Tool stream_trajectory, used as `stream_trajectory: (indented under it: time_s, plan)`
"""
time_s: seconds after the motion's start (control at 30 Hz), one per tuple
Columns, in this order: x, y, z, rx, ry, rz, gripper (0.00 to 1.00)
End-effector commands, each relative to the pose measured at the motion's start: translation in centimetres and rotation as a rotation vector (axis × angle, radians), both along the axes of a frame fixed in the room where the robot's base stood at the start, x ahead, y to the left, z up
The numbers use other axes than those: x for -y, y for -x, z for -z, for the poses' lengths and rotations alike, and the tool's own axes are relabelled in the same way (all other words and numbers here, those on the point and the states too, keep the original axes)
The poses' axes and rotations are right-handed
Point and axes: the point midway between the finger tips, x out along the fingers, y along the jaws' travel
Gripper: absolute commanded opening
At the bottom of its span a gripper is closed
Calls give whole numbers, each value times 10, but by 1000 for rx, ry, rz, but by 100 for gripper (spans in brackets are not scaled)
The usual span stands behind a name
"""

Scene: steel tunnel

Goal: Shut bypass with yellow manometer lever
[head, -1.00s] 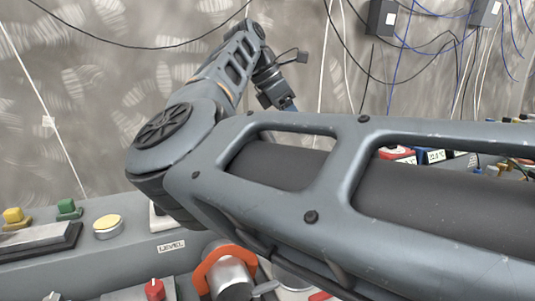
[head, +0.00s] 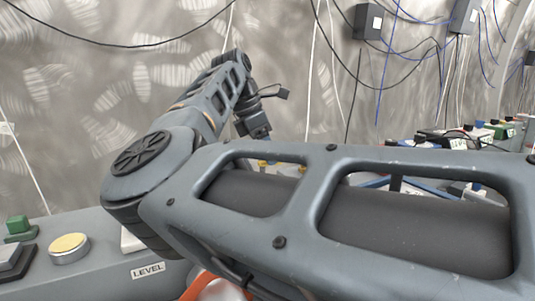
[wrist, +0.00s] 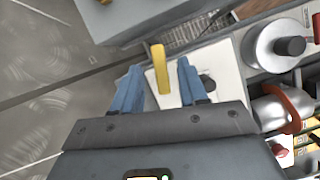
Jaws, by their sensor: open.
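In the wrist view a yellow lever (wrist: 160,70) stands out from a white plate (wrist: 223,65). My gripper (wrist: 157,67) is open, with one blue finger on each side of the lever. Gaps show between the lever and both fingers, and I cannot tell how deep the lever sits between them. A dark round part on the plate shows beside the right finger, partly hidden. In the head view my gripper (head: 258,133) is small and far off, its fingertips hidden behind my arm. No manometer dial can be made out.
A silver cylinder with a dark knob (wrist: 290,46) and a red-handled metal fitting (wrist: 285,108) stand right of the plate. A grey box (wrist: 140,15) lies beyond the lever. In the head view a yellow button (head: 69,248) is on the near console, and cables hang along the wall.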

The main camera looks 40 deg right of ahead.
Motion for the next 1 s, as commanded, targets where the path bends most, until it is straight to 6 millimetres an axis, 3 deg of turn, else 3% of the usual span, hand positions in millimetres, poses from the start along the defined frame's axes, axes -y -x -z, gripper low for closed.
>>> stream_trajectory:
  time_s: [0.37, 0.8, 1.0]
  plan:
    - [2, 1, 6, 0, 0, 0, 42]
    - [2, 1, 6, 0, 0, 0, 0]
    - [2, 1, 6, 0, 0, -3, 0]
